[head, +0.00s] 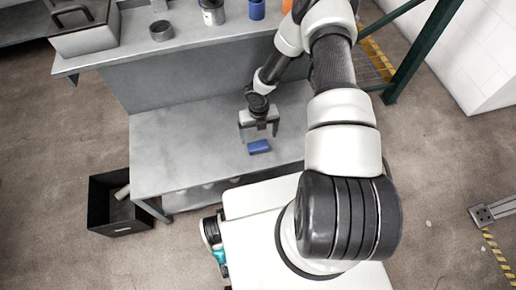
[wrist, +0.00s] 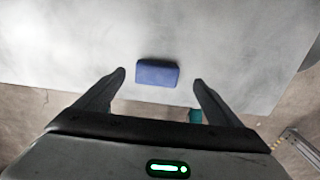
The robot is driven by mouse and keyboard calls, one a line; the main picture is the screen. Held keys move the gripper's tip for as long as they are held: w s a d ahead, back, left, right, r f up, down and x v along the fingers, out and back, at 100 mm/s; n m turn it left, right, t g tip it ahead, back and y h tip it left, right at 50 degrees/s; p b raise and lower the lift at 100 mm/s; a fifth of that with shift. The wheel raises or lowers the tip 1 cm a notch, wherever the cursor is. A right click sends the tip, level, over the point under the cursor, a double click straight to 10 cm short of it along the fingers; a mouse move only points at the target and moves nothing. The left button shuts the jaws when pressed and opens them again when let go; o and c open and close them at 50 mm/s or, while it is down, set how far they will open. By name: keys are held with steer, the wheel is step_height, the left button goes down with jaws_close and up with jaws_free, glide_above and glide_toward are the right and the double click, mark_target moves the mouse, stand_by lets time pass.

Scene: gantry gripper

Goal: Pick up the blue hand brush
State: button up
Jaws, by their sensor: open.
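The blue hand brush (head: 259,147) is a small blue block lying on the grey workbench (head: 180,150), near its front edge. It also shows in the wrist view (wrist: 157,73), a little beyond the fingertips and roughly centred between them. My gripper (head: 259,138) is open and empty, just above and behind the brush in the head view. In the wrist view its two dark fingers (wrist: 160,78) are spread wider than the brush. No contact with the brush is visible.
A raised back shelf holds a grey metal box (head: 85,25), a round grey tin (head: 161,30), a white-and-dark can (head: 212,12) and a blue cup (head: 256,9). A black bin (head: 117,205) stands on the floor at left. The bench left of the brush is clear.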

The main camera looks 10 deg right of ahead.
mark_target(258, 143)
steer(key=f, duration=0.3)
steer(key=f+b, duration=0.1)
steer(key=f, duration=0.2)
steer(key=shift+a+f, duration=0.2)
steer(key=shift+f, duration=0.15)
steer(key=c, duration=1.2)
steer(key=shift+r+p, duration=0.9)
steer(key=shift+r, duration=4.15)
